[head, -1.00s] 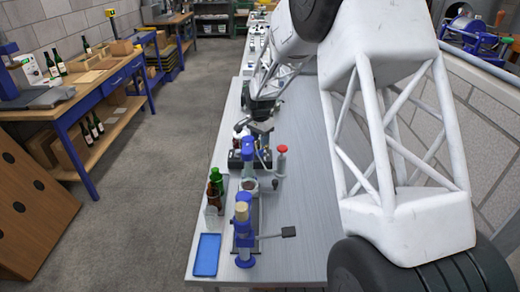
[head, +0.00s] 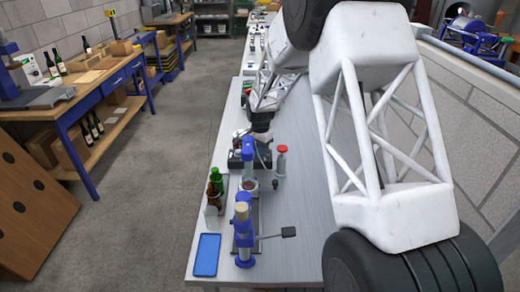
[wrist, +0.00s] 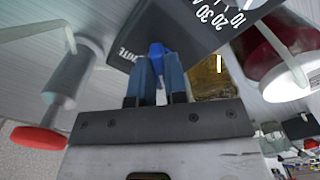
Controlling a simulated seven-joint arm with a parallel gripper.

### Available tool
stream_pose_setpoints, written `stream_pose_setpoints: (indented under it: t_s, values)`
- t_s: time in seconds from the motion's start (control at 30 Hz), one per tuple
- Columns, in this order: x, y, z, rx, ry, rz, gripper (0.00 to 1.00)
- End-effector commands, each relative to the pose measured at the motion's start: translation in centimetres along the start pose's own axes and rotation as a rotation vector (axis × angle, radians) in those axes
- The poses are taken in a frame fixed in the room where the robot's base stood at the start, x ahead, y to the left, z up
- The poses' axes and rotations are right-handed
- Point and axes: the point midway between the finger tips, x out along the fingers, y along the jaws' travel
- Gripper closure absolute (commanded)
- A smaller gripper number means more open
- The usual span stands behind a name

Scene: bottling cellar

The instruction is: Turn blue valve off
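The blue valve (wrist: 157,52) is a small blue handle in front of a dark panel with white numbers and lettering in the wrist view. My gripper (wrist: 159,72) has one finger on each side of the handle, with only a narrow gap between them, and looks shut on it. The lower part of the handle is partly hidden by the fingers. In the head view, my gripper reaches down to the dark unit (head: 235,160) on the long grey bench (head: 300,235); the valve itself cannot be made out there.
A red-topped fitting (head: 281,150) stands just right of the unit. In front are a blue press with a side lever (head: 243,230), bottles (head: 215,185) and a blue tray (head: 207,255). The bench's right front is clear.

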Motion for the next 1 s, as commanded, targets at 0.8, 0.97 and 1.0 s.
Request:
stream_pose_setpoints:
  t_s: [0.8,0.97,1.0]
  values:
    - [-0.05,0.01,0.00,0.202,0.000,0.000,1.00]
    - [-0.08,-0.02,-0.02,0.333,0.000,0.000,1.00]
    - [-0.07,-0.02,-0.01,0.368,0.000,0.000,1.00]
